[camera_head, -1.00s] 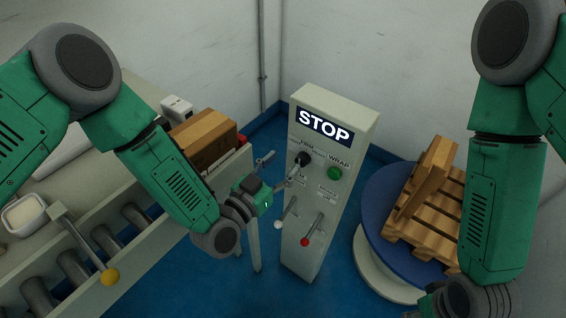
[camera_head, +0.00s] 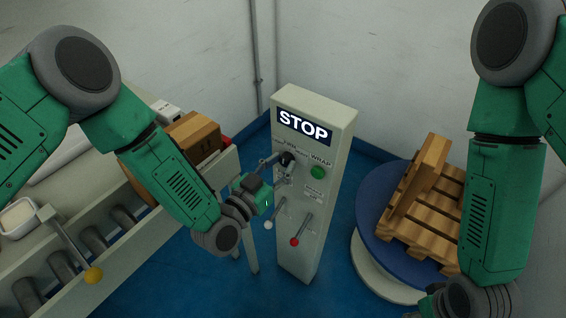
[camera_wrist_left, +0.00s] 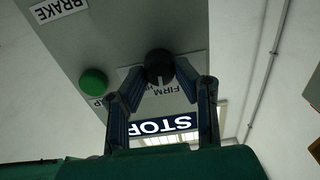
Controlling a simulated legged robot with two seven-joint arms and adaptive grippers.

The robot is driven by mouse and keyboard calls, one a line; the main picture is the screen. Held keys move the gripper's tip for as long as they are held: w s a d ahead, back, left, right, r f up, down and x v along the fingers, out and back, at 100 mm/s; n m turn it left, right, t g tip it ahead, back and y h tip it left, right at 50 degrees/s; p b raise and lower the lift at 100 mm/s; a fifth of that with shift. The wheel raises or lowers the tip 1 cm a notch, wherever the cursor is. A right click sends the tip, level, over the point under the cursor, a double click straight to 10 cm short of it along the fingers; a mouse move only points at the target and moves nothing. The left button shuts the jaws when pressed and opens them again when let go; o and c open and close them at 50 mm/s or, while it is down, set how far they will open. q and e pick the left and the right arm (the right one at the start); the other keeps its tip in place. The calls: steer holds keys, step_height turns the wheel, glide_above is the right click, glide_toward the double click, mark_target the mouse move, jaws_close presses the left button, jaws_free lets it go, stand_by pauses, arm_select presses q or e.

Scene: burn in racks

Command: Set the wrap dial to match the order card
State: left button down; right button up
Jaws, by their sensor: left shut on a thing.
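The wrap dial is a black round knob (camera_head: 287,158) on the front of a pale control post (camera_head: 312,245), beside the FIRM and WRAP lettering. It also shows in the left wrist view as a black knob (camera_wrist_left: 159,64) with a light pointer line. My left gripper (camera_head: 281,169) is at the knob, with its fingers shut on it from both sides. The other dial lettering is partly covered by the fingers. I cannot make out an order card. Only the forearm and wrist of my right arm show; its fingers are out of view.
The post has a STOP display (camera_head: 303,125), a green button (camera_head: 318,172), a red-tipped lever (camera_head: 301,228) and a white-tipped lever (camera_head: 273,215) just below my left gripper. A conveyor (camera_head: 150,250) with a cardboard box (camera_head: 190,140) stands left. A blue turntable (camera_head: 372,222) with a wooden pallet stands right.

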arm_select(q)
steer(key=shift+w+a, duration=0.15)
steer(key=shift+w, duration=0.15)
steer(key=shift+r, duration=0.15)
